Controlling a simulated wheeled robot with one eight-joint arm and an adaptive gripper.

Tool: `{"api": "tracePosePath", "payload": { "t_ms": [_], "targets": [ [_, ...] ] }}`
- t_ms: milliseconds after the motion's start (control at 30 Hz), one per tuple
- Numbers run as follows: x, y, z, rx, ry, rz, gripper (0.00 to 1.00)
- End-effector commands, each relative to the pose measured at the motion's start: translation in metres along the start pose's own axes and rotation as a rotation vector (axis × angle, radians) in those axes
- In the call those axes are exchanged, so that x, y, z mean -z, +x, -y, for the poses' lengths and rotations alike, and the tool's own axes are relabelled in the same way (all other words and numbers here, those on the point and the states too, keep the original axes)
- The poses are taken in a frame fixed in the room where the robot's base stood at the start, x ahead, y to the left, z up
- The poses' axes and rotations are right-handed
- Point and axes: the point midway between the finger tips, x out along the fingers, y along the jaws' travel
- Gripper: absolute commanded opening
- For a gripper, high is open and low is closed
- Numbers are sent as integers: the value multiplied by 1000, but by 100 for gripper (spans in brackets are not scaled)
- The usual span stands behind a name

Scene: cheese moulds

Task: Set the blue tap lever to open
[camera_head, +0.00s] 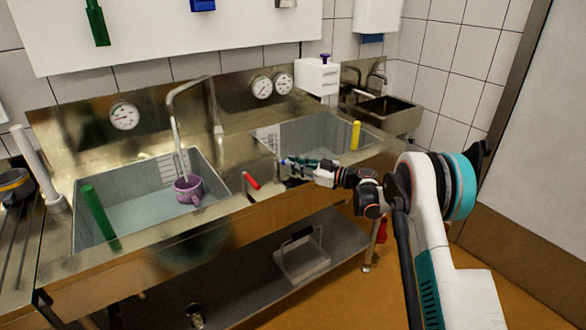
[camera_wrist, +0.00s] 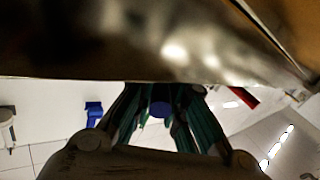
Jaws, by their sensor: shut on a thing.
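The blue tap lever is mostly hidden by my gripper. A small blue bit of it (camera_head: 284,162) shows at my fingertips in the head view, at the front edge of the right-hand basin. In the wrist view its round blue end (camera_wrist: 160,109) sits between the green fingers. My gripper (camera_head: 291,162) is shut on the lever, reaching in from the right; its fingers also show in the wrist view (camera_wrist: 163,112). The lever's angle cannot be made out.
A red lever (camera_head: 251,181) stands left of my gripper on the same front edge. The left basin (camera_head: 135,213) holds a purple mug (camera_head: 188,189) and a green rod (camera_head: 101,215). A yellow cylinder (camera_head: 356,134) stands in the right basin.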

Motion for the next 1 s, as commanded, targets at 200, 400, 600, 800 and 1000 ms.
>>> {"api": "tracePosePath", "payload": {
  "t_ms": [200, 400, 600, 800, 1000],
  "targets": [
    [-3, -1, -4, 57, -1, -7, 0],
    [-4, 0, -4, 71, -2, -10, 0],
    [-4, 0, -4, 70, -2, -9, 0],
    [-4, 0, -4, 70, -2, -9, 33],
    [-3, 0, -5, 68, -1, -10, 35]
  ]
}}
